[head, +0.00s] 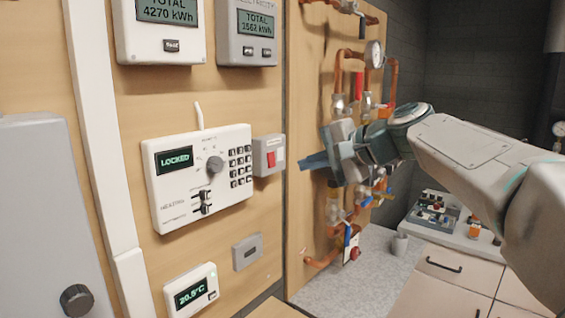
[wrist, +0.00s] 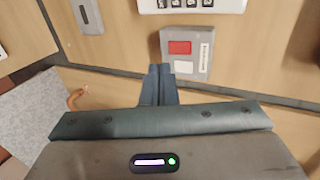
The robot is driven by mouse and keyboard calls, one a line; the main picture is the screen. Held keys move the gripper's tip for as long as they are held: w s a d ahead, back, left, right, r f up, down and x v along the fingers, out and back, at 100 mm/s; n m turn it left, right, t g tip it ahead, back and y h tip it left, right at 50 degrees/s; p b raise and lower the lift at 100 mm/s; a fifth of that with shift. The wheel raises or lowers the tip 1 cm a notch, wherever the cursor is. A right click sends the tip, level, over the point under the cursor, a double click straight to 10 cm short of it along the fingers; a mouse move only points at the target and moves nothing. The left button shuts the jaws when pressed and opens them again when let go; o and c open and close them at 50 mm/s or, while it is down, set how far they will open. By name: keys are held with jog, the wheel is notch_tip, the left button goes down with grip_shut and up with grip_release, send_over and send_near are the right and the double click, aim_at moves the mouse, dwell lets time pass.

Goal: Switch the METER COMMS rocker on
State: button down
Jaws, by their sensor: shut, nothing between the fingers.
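A small grey switch box (head: 262,146) with a red rocker (head: 271,159) is mounted on the wooden panel, right of the white controller. In the wrist view the box (wrist: 207,66) shows near the top, with its red rocker (wrist: 180,47) beside white label strips. The label is too small to read, and I cannot tell the rocker's position. My gripper (head: 303,163) is shut and empty, its blue fingers pointing left toward the box, with a small gap in the head view. In the wrist view the fingertips (wrist: 160,68) are just below the box's lower left corner.
The white controller (head: 179,205) with keypad reads LOCKED. Two energy meters (head: 158,46) hang above and a thermostat (head: 191,291) sits below. A small grey plate (head: 247,252) is under the switch box. Copper pipes (head: 341,75) and valves stand behind my gripper.

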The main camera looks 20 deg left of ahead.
aim_at(271, 159)
jog(key=p+x, duration=0.1)
jog(key=x, duration=0.2)
jog(key=r+p+x, duration=0.1)
jog(key=x, duration=0.3)
jog(key=shift+w+a, duration=0.3)
jog(key=shift+a, duration=0.2)
jog(key=shift+f, duration=0.1)
